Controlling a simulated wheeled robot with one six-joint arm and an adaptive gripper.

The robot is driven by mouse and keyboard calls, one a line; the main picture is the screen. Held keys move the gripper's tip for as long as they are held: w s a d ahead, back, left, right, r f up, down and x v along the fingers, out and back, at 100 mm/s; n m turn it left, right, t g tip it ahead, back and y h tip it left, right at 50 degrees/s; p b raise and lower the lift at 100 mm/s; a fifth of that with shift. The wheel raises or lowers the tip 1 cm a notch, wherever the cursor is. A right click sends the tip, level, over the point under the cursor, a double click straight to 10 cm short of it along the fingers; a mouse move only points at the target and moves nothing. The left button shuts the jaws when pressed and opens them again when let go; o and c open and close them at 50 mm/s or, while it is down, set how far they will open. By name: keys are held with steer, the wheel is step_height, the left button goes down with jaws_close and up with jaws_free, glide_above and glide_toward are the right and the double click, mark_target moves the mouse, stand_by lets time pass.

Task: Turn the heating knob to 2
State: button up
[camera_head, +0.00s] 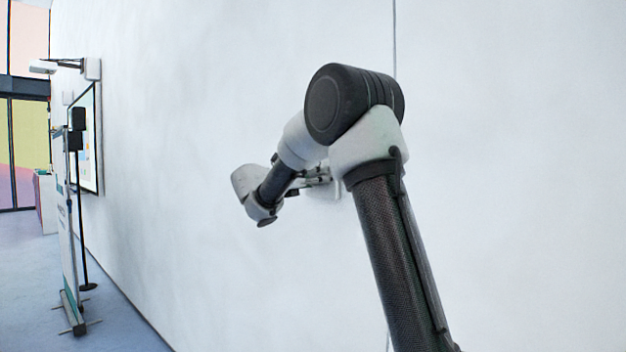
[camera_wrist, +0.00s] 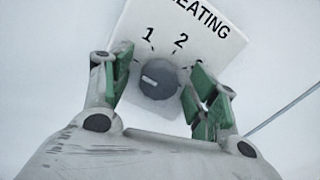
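The heating knob (camera_wrist: 158,79) is a dark grey round dial on a white panel (camera_wrist: 219,22) in the wrist view. The panel is lettered "HEATING", partly cut off at the top edge, with the numbers 1 and 2 above the knob. The knob's pale pointer line lies towards its left side, away from the 2. My gripper (camera_wrist: 160,66) is open, its green-padded fingers either side of the knob. A gap shows at the left finger; the right finger is close, and I cannot tell if it touches. In the head view, my gripper (camera_head: 316,177) is small and partly hidden.
A large plain white wall (camera_head: 200,150) fills most of the head view. A wall screen (camera_head: 87,145) and a stand (camera_head: 68,230) are at the far left.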

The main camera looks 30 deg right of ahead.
steer(key=c, duration=1)
steer(key=shift+o, duration=0.2)
steer(key=shift+m, duration=0.4)
steer(key=m, duration=1.6)
steer(key=shift+s+d+f+m, duration=0.1)
steer(key=shift+s+f+m, duration=0.15)
steer(key=shift+m, duration=0.15)
steer(key=o, duration=1)
